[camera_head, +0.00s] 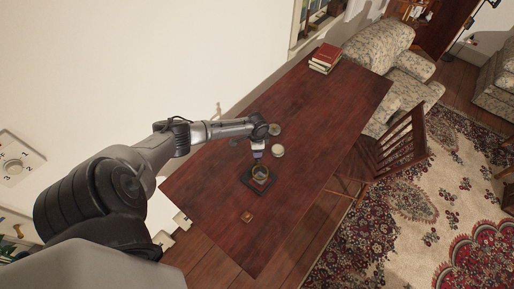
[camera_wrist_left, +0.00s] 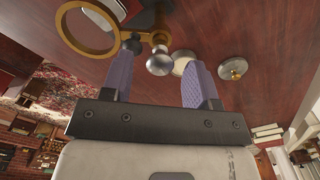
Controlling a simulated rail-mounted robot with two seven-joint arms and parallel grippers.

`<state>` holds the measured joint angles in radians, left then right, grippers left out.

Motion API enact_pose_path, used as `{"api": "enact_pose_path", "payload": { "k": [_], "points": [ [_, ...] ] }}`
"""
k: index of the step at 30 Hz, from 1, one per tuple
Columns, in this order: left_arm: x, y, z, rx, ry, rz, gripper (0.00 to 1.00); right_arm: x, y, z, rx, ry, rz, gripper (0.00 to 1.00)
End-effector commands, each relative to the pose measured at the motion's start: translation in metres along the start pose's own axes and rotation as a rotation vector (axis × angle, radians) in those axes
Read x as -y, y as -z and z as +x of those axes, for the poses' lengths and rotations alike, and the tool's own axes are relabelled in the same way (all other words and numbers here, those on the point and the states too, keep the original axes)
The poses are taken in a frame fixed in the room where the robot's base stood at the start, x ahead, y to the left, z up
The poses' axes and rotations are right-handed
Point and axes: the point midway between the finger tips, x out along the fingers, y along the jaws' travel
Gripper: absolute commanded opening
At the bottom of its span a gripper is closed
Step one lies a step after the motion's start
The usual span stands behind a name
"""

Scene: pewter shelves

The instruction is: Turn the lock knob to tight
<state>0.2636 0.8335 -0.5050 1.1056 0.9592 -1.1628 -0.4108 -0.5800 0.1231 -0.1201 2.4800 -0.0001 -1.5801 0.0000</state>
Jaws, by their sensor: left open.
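A brass ring (camera_wrist_left: 88,27) carries a silver ball knob (camera_wrist_left: 158,63) on a short brass stem, which looks like the lock knob. In the head view the ring (camera_head: 261,173) stands over a dark square base (camera_head: 249,181) on the table. My left gripper (camera_head: 258,153) points down at the ring's far side. In the wrist view its two purple fingers are apart, and the ball knob appears between them; I cannot tell whether either finger touches it. I can read no tight mark. My right gripper is not in view.
The dark red table (camera_head: 320,125) holds a pale disc (camera_head: 278,151), another round piece (camera_head: 275,129), a small brown block (camera_head: 247,217) and stacked books (camera_head: 325,58). A chair (camera_head: 400,140) stands at the right edge. The table's near part is mostly clear.

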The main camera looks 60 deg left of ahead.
Motion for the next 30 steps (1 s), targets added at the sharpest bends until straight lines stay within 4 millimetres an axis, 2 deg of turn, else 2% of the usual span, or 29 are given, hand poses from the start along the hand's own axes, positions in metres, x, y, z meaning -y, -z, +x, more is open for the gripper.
{"api": "enact_pose_path", "payload": {
  "k": [4, 8, 21, 30],
  "points": [
    [0.001, 0.000, -0.005, -0.001, 0.001, 0.000, 0.54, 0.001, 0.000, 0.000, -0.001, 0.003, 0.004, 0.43],
    [0.001, -0.001, -0.021, 0.000, 0.002, 0.002, 0.54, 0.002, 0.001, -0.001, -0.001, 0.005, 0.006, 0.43],
    [0.001, 0.000, -0.104, -0.001, 0.003, 0.002, 0.54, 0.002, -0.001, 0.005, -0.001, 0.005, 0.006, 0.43],
    [0.000, 0.000, -0.134, 0.000, 0.001, 0.001, 0.54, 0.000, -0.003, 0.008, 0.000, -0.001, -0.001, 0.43]
  ]
}}
